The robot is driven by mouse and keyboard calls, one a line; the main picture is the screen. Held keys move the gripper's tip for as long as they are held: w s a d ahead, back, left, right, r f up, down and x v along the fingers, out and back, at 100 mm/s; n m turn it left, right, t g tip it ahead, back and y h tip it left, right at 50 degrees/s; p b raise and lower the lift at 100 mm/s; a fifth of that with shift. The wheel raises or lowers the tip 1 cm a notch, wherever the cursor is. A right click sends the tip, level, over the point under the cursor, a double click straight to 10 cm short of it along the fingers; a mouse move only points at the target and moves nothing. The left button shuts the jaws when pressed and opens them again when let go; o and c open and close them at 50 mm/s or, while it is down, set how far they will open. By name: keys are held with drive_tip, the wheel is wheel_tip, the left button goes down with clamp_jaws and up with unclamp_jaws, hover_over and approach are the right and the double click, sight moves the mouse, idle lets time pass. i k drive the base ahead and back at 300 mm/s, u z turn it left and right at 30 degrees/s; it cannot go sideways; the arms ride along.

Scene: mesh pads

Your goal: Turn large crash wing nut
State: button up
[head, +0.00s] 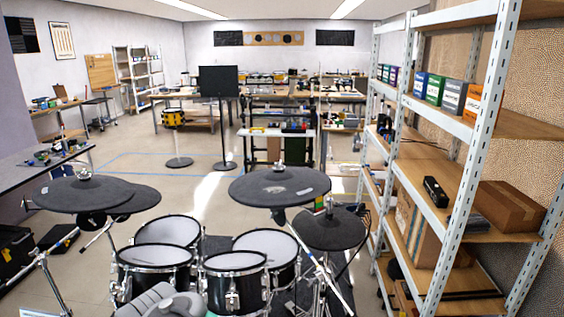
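A drum kit with dark pad-like cymbals stands in front of me in the head view. A wide cymbal (285,186) is at the centre, with a small metal wing nut (278,168) at its middle on top of the stand. Another wide cymbal (78,197) is at the left, with a similar light metal nut (84,171) on top. I cannot tell from the picture which of the two is the large crash. The wing shapes are too small to make out clearly. My gripper is not in view.
Several drums with pale heads, such as one front drum (234,262), stand below the cymbals. A smaller dark cymbal (333,232) is at the right of the kit. A metal shelf rack (410,120) stands close on the right. A grey table (40,170) is at the left. Open floor lies behind the kit.

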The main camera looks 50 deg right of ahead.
sight(277, 168)
drive_tip(key=u, duration=2.3)
drive_tip(key=k, duration=2.1)
drive_tip(key=z, duration=2.5)
